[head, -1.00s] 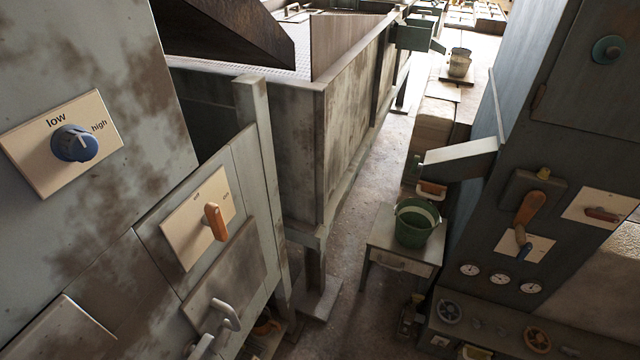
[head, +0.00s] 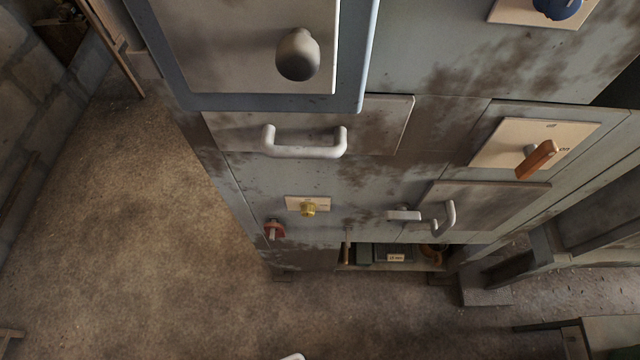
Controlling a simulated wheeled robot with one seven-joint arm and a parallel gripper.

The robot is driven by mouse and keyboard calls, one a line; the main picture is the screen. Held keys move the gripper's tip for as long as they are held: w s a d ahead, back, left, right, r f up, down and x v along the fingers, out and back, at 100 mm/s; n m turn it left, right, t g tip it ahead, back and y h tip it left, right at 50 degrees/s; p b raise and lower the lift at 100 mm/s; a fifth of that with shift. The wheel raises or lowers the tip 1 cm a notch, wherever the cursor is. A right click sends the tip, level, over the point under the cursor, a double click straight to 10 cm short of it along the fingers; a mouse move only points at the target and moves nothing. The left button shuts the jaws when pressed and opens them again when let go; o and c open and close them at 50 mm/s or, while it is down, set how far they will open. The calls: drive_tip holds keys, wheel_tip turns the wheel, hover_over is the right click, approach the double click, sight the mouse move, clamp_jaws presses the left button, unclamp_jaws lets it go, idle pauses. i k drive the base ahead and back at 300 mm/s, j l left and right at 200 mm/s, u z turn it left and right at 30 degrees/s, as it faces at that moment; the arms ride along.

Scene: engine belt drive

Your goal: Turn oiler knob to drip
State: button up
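A small yellow knob (head: 308,210) sits on a cream label plate (head: 292,203), low on the front of the grey machine. It may be the oiler knob, but the plate's lettering is too small to read, so its setting cannot be told. A red fitting (head: 274,230) is just left of and below it.
The machine front bears a dark round knob (head: 298,55), a white drawer handle (head: 306,142), an orange lever (head: 537,159) and a blue knob (head: 558,7). A grey handle (head: 443,218) sticks out at lower right. Bare floor (head: 150,250) lies open at left and in front.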

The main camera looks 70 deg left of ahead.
sight(308, 208)
drive_tip(key=u, duration=1.5)
